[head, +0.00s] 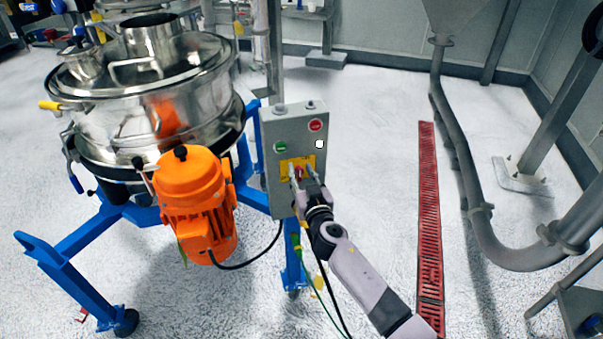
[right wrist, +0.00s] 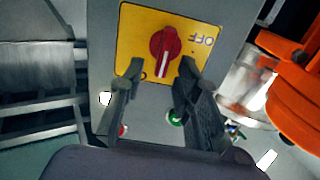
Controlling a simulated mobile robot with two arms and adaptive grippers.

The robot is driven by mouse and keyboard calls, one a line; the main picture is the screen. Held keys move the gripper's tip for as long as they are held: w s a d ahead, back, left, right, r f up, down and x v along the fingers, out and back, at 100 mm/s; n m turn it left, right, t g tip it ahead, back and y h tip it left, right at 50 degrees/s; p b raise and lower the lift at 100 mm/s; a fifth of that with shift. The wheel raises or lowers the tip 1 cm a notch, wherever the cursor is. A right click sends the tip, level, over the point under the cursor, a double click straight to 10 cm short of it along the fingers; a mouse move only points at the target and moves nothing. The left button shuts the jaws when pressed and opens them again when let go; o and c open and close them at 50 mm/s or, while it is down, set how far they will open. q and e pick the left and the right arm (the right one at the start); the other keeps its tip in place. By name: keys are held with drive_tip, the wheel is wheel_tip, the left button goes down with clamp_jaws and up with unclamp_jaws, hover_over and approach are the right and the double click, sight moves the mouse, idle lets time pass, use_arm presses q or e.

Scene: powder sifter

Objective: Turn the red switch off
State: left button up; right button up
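The red switch (right wrist: 165,47) is a round knob on a yellow plate (right wrist: 150,22). Its white line points down in the right wrist view, towards my gripper. The word OFF appears upside down to its right; a marking near the left fingertip is partly hidden. In the head view the switch (head: 299,173) is low on the grey control box (head: 285,122), partly covered by my fingers. My right gripper (right wrist: 159,73) is open, with one fingertip on each side of the knob's lower part. I cannot tell whether they touch it. My left gripper is not in view.
A green button (head: 281,147) and a red button (head: 316,125) sit above the switch. Left of the box stand an orange motor (head: 190,195) and a steel sifter (head: 155,90) on a blue frame (head: 75,258). A red floor grate (head: 429,220) lies right, with clear floor nearby.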

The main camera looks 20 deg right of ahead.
drive_tip(key=shift+c, duration=0.4)
clamp_jaws()
